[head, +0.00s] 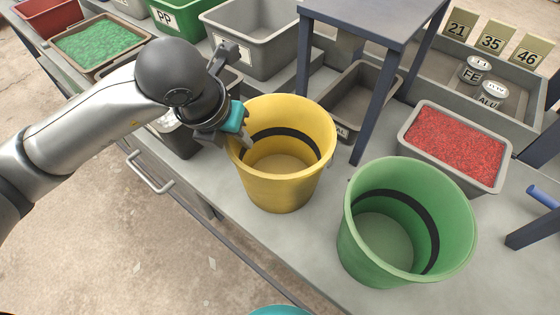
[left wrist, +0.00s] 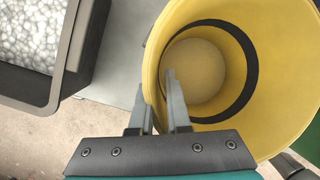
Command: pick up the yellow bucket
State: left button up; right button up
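The yellow bucket (head: 281,180) stands upright and looks empty on the grey bench, with a dark band inside it. My left gripper (head: 246,142) is at the left side of its rim. In the left wrist view the bucket (left wrist: 285,75) fills the right half. There the two fingers of my left gripper (left wrist: 158,100) stand apart, one outside the rim and one over the inside, with the wall between them. A gap shows between the fingers, so they look open. My right gripper is not in view.
A green bucket (head: 362,238) stands close to the right. A blue-grey table leg (head: 375,110) rises behind. A tray of red granules (head: 490,183) is at the right, and a grey bin (head: 262,58) at the back. The bench's front edge and a metal handle (head: 150,176) are at the left.

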pick_arm(q)
grip_shut()
dwell(1.1)
jog(key=shift+r, duration=0.1)
